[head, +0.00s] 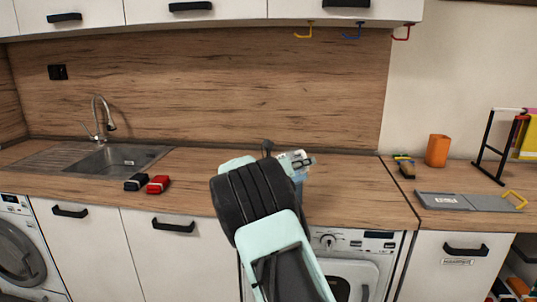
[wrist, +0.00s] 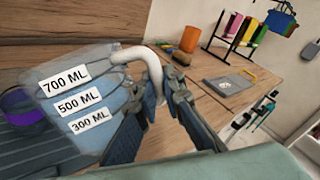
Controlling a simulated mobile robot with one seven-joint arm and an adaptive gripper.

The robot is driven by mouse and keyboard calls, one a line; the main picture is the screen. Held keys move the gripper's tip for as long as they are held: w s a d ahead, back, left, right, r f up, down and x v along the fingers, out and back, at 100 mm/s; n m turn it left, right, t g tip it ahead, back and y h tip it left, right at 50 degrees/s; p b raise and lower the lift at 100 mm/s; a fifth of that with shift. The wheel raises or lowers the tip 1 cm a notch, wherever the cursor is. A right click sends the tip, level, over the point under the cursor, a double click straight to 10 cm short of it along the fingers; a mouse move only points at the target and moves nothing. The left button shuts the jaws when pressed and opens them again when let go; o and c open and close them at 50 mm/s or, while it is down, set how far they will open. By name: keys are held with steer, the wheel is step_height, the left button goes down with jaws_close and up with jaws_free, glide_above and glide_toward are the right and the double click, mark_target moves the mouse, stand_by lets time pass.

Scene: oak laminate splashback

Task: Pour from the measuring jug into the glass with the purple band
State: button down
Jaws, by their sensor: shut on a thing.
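The measuring jug (wrist: 75,98) is translucent pale blue, with 700 ML, 500 ML and 300 ML labels and a white handle (wrist: 150,68). My gripper (wrist: 155,115) is shut on that handle in the wrist view. The glass with the purple band (wrist: 22,108) is at the left edge of the wrist view, beyond the jug and partly covered by it. I cannot tell the jug's exact tilt or its liquid level. In the head view my arm hides the glass and most of the gripper; a small pale part shows past the wrist.
The wooden counter (head: 350,185) has a sink (head: 118,160) at left. A black item (head: 136,182) and a red item (head: 158,184) lie near it. At right are an orange cup (head: 437,150), a grey board (head: 470,202) and a black rack (head: 498,150). The wooden splashback (head: 200,90) stands behind.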

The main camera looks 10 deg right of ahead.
steer(key=shift+s+r, duration=0.15)
steer(key=shift+r, duration=0.1)
steer(key=shift+w+p, duration=0.2)
steer(key=shift+p, duration=0.2)
steer(key=shift+r, duration=0.15)
